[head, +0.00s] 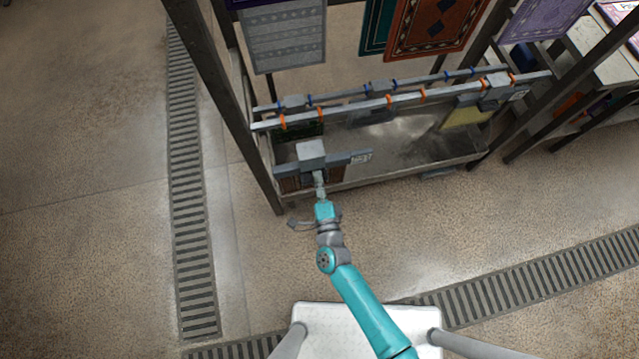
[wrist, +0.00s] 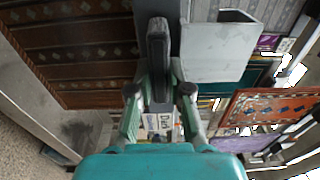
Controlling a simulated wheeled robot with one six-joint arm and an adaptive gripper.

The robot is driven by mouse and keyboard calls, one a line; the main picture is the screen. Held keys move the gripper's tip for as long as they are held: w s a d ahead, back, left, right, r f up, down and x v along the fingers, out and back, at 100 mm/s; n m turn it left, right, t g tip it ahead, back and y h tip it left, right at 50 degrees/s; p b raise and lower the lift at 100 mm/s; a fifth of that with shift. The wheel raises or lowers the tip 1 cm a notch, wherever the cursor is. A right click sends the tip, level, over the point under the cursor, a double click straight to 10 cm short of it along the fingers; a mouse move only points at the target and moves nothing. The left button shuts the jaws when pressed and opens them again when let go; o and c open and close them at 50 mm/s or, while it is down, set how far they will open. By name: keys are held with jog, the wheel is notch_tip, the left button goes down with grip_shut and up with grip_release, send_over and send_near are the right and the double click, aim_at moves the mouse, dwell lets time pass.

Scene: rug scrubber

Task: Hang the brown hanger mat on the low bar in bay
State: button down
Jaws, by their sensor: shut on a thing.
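My gripper (head: 319,183) is shut on the grey hanger (head: 345,159) of the brown hanger mat (head: 292,184). In the head view the mat hangs below the hanger, mostly hidden by the arm and hanger. In the wrist view the patterned brown mat (wrist: 75,60) fills the upper left, and the gripper fingers (wrist: 159,92) close around a dark grey hanger part. Two bars cross the bay: a front bar with orange rings (head: 345,107) and one with blue rings (head: 345,94) behind. The held hanger is on the near side of the front bar, apparently apart from it.
Other hangers occupy the bars, one with a yellow mat (head: 467,115) at the right. A metal trough (head: 410,168) lies beneath. A dark post (head: 235,110) stands close left. Grey (head: 283,40) and red (head: 440,28) mats hang higher behind. Floor at left is clear.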

jog(key=f+x, duration=0.3)
jog(key=x, duration=1)
jog(key=shift+w+a, duration=0.15)
jog(key=shift+a, duration=0.2)
dwell(1.0)
